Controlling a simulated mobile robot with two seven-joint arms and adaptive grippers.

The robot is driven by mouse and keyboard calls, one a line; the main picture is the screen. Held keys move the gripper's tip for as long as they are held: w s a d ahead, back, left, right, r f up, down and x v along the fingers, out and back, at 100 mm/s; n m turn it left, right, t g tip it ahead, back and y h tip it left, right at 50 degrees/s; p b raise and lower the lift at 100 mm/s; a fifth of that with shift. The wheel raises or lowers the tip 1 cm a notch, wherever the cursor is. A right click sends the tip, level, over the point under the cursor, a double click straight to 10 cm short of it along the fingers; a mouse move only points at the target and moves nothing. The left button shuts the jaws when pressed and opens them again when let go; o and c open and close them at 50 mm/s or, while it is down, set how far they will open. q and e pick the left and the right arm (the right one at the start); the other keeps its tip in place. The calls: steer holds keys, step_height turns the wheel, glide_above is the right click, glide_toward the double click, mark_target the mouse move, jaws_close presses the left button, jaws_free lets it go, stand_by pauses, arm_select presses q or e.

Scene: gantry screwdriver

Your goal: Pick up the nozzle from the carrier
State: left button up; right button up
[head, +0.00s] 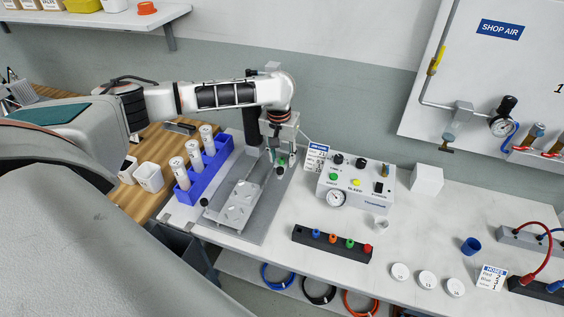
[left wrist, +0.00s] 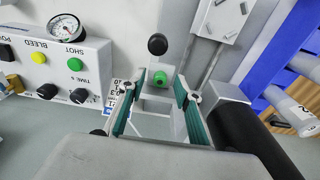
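A small green nozzle (left wrist: 161,80) sits on a pale grey carrier block (left wrist: 163,98) in the left wrist view, beside a black ball knob (left wrist: 157,45). In the head view the green nozzle (head: 281,162) shows small at the back of the gantry plate (head: 240,203). My left gripper (left wrist: 160,90) is open, with one teal-padded finger on each side of the nozzle and a visible gap to it. In the head view my left gripper (head: 279,156) points down over the back of the plate and partly hides the carrier. My right gripper is not in view.
A blue rack (head: 205,170) of white syringes stands left of the plate. A control box (head: 355,190) with a gauge stands close on the right. A black rack (head: 331,245) with coloured nozzles lies in front of it. The bench between the black rack and the white caps is clear.

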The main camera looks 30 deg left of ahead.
arm_select(q)
steer(key=c, duration=0.8)
